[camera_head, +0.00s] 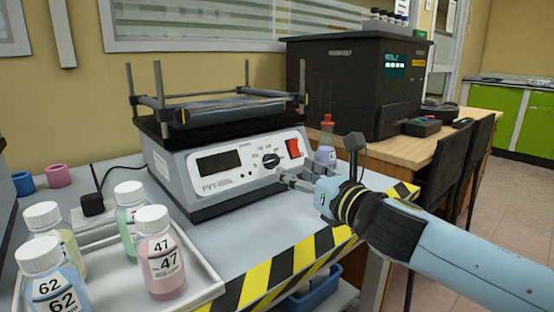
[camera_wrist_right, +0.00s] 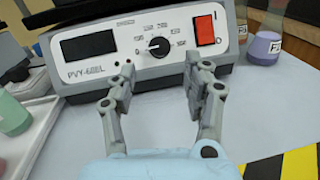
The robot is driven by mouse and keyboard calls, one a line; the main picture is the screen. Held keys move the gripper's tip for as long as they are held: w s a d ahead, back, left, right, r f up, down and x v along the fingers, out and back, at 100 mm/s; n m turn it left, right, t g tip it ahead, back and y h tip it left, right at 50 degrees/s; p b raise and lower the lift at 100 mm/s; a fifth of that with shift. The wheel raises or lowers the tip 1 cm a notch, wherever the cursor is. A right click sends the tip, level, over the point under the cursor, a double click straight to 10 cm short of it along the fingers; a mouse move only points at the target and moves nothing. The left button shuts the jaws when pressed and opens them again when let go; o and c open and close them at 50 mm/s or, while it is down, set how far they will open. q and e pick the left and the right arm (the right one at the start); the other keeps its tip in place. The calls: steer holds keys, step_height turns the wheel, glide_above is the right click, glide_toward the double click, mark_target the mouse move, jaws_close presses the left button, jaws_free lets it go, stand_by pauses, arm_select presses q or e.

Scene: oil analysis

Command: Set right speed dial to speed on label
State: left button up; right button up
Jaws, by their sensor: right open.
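The shaker device (camera_head: 215,160) stands on the light bench, with its front panel facing me. Its black dial (camera_head: 270,160) sits between the dark display and the red switch (camera_head: 293,148). In the right wrist view the dial (camera_wrist_right: 158,47) has a white pointer mark and printed numbers around it. My right gripper (camera_head: 296,178) is open and empty in front of the panel, below the dial. In the right wrist view its fingers (camera_wrist_right: 160,72) stand apart on either side below the dial, not touching it. My left gripper is not in view.
A white tray (camera_head: 205,290) with several labelled bottles, such as the pink one (camera_head: 162,262), stands at the front left. A purple bottle (camera_head: 325,153) with a red cap stands right of the device. Striped tape (camera_head: 290,265) marks the bench edge. A black machine (camera_head: 345,90) stands behind.

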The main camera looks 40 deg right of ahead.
mark_target(275, 160)
steer(key=w, duration=0.7)
steer(key=shift+w+d, duration=0.15)
steer(key=shift+d, duration=0.1)
steer(key=shift+p, duration=0.3)
jaws_close()
